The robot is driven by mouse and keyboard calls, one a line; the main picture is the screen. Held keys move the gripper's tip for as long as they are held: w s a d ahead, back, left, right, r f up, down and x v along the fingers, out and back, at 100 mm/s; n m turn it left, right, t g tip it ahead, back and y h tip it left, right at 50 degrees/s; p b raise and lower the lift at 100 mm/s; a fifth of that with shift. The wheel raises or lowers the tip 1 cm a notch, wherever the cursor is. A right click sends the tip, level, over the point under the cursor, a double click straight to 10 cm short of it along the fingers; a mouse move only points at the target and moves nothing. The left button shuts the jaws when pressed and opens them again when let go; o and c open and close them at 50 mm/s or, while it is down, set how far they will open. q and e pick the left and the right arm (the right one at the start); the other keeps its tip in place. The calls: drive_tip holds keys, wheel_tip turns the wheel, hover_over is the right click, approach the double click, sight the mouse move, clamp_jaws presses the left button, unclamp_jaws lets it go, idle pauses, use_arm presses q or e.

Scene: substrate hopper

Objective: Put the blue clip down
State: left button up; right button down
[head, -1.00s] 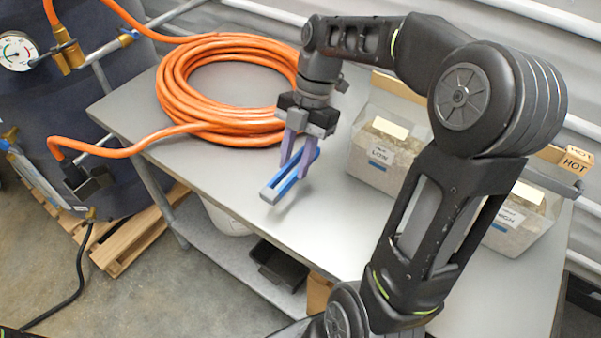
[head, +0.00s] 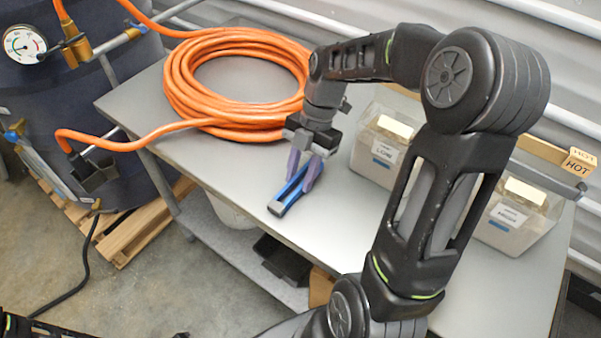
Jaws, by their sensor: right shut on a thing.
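The blue clip (head: 287,197) is at the front part of the grey table (head: 230,172), right of the orange hose coil's front. My right gripper (head: 303,172) points down with its purple fingers on either side of the clip, shut on it. The clip's grey end points toward the table's front edge. The clip is at or very close to the tabletop; I cannot tell if it touches. Its far end is partly hidden by the fingers. My left gripper does not show.
An orange hose coil (head: 180,90) lies on the table behind and left of the clip. Clear labelled bins (head: 372,168) with tan blocks stand to the right, partly behind my right arm. A pressure gauge (head: 24,44) and dark tank are at the left. Bare tabletop lies around the clip.

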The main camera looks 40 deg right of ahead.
drive_tip(key=shift+f, duration=0.15)
drive_tip(key=c, duration=1.1)
unclamp_jaws()
drive_tip(key=p+v, duration=0.5)
drive_tip(key=v, duration=0.7)
drive_tip(key=shift+r, duration=0.2)
